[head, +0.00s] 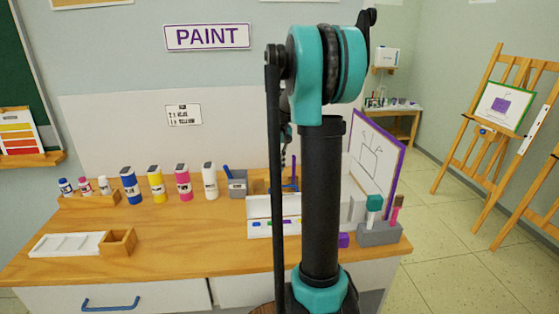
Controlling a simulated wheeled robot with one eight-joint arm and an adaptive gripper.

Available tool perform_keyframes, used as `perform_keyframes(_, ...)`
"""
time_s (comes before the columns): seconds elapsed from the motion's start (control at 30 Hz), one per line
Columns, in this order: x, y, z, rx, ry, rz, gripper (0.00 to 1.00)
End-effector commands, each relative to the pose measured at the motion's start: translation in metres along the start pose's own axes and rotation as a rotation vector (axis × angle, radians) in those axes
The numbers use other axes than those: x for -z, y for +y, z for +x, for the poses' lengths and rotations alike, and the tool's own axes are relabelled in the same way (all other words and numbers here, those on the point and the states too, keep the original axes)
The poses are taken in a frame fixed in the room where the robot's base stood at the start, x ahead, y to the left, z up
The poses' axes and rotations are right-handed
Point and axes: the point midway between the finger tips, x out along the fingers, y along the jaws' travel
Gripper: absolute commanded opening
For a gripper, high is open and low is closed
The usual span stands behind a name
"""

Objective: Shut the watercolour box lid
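The watercolour box (258,232) is white and stands near the front of the wooden table, left of and partly behind my arm. A row of small colour pans shows in it. Its white lid (262,206) appears raised at the back of the pans, so the box looks open. My arm hides the right part of box and lid. My gripper (285,158) seems to be the small dark part hanging behind my arm, above and beyond the box. It is mostly hidden, and its fingers cannot be made out. No contact with the lid is visible.
Paint bottles (183,182) and a grey cup (237,184) stand left of the box at the back. A white palette (68,244) and wooden tray (118,243) lie at left. A grey brush holder (379,233) and purple-edged drawing board (378,155) stand right. Bare tabletop (190,235) lies between.

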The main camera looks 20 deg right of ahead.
Motion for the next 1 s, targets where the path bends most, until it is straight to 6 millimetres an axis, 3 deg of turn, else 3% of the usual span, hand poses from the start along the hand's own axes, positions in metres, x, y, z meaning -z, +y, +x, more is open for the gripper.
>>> perform_keyframes(0.3, -0.001, 0.0, 0.055, 0.0, 0.001, 0.0, 0.0)
perform_keyframes(0.6, -0.033, 0.0, 0.042, 0.0, 0.001, 0.0, 0.0)
perform_keyframes(1.0, -0.038, 0.0, 0.039, 0.0, 0.001, 0.0, 0.0)
